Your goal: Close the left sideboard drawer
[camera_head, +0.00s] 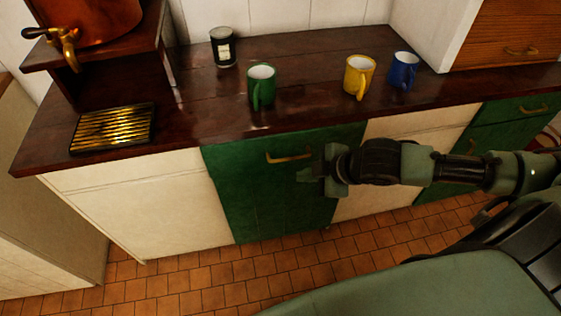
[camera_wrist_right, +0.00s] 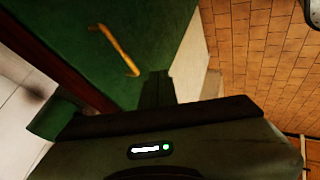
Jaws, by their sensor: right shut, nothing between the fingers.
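The left green sideboard front (camera_head: 245,195) with a brass handle (camera_head: 288,158) is in the middle of the head view, under the dark wooden counter. It looks about level with the cream panels beside it; I cannot tell whether a small gap is left. My right gripper (camera_head: 312,180) is shut and empty, just in front of this green front, below and right of the handle. I cannot tell whether it touches. The right wrist view shows the green front (camera_wrist_right: 100,65) and the handle (camera_wrist_right: 115,50) close by. My left gripper is not in view.
A green mug (camera_head: 262,88), yellow mug (camera_head: 358,77), blue mug (camera_head: 404,70) and dark jar (camera_head: 222,47) stand on the counter (camera_head: 195,120). A brass grate (camera_head: 112,128) lies at its left. Another green drawer (camera_head: 512,110) is at the right. The tiled floor (camera_head: 215,275) is clear.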

